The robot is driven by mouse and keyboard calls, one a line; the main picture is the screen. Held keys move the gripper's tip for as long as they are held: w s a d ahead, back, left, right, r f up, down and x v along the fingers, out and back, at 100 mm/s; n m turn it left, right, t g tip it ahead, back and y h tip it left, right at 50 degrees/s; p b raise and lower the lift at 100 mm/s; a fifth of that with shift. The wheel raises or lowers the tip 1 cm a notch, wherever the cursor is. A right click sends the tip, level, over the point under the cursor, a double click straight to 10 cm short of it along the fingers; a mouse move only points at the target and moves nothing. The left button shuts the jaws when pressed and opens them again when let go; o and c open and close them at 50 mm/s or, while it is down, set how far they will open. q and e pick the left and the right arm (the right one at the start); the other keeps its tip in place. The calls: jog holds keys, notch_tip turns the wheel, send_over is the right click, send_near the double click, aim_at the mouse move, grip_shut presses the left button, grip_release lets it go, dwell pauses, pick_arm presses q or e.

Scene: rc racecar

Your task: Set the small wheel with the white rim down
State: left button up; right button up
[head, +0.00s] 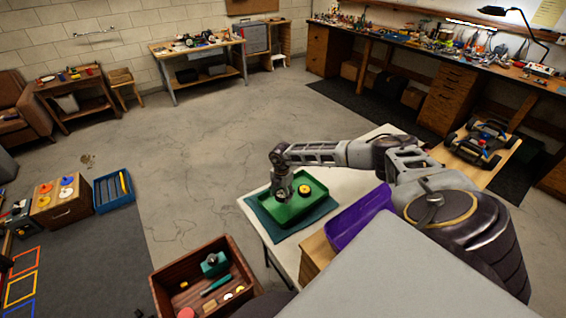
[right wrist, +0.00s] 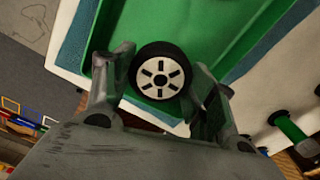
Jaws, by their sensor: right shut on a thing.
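My right gripper (head: 283,194) is over the left part of a green tray (head: 312,208) on a white table. In the right wrist view my right gripper (right wrist: 158,70) is shut on the small wheel with the white rim (right wrist: 160,78), a black tyre with a spoked white face turned to the camera. The green tray (right wrist: 212,28) lies behind the wheel. I cannot tell whether the wheel touches the tray floor. In the head view the gripper mostly hides the wheel. My left gripper is not in view.
A yellow-centred wheel (head: 304,190) lies in the tray, close right of my gripper. A purple bin (head: 358,221) stands to the right. A wooden crate with tools (head: 168,284) is at lower left. An RC car chassis (head: 480,142) sits on the far-right bench.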

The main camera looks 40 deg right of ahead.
aim_at(282, 207)
jog(key=shift+f, duration=0.95)
jog(key=shift+f, duration=0.15)
jog(key=shift+f+p, duration=0.35)
jog(key=shift+f, duration=1.6)
jog(key=shift+f, duration=0.15)
jog(key=o, duration=1)
jog(key=shift+r+b, duration=0.65)
jog(key=shift+r, duration=5.5)
